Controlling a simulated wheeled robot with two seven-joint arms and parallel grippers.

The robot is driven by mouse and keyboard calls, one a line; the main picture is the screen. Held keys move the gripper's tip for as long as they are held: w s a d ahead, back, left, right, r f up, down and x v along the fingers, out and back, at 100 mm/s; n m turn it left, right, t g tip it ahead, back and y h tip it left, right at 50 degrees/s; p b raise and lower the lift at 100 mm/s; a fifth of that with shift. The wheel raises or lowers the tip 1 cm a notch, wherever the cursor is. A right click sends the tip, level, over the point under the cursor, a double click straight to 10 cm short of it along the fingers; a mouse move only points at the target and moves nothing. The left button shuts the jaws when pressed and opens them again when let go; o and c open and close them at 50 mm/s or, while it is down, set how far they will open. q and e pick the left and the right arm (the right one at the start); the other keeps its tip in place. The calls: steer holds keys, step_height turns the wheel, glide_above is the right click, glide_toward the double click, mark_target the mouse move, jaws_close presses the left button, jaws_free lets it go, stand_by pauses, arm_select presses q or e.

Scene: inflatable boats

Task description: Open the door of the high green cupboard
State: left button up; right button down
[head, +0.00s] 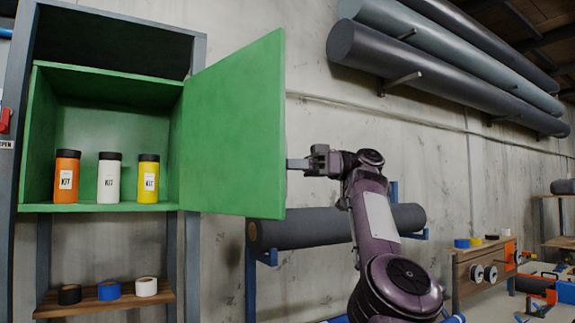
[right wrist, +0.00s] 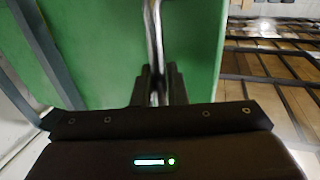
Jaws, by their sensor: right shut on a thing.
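The high green cupboard (head: 110,84) stands at the left in the head view, with its door (head: 232,125) swung wide open to the right. Inside on its floor stand an orange, a white and a yellow canister, each with a dark lid. My right gripper (head: 297,164) is at the outer side of the door, near its free edge. In the right wrist view the gripper (right wrist: 158,90) is shut on the metal bar handle (right wrist: 153,35) of the green door (right wrist: 100,45). My left gripper is not in view.
Below the cupboard, a wooden shelf (head: 105,303) holds three tape rolls. A dark fabric roll (head: 325,228) lies on a blue rack behind my right arm. Long rolls (head: 440,70) hang on wall brackets above.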

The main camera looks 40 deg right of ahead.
steer(key=c, duration=1.6)
jaws_free()
steer(key=shift+w+a, duration=0.1)
steer(key=shift+o, duration=0.3)
steer(key=shift+w+a, duration=0.1)
steer(key=p+v, duration=0.3)
steer(key=v, duration=0.4)
steer(key=shift+d+p, duration=0.3)
steer(key=shift+d, duration=0.05)
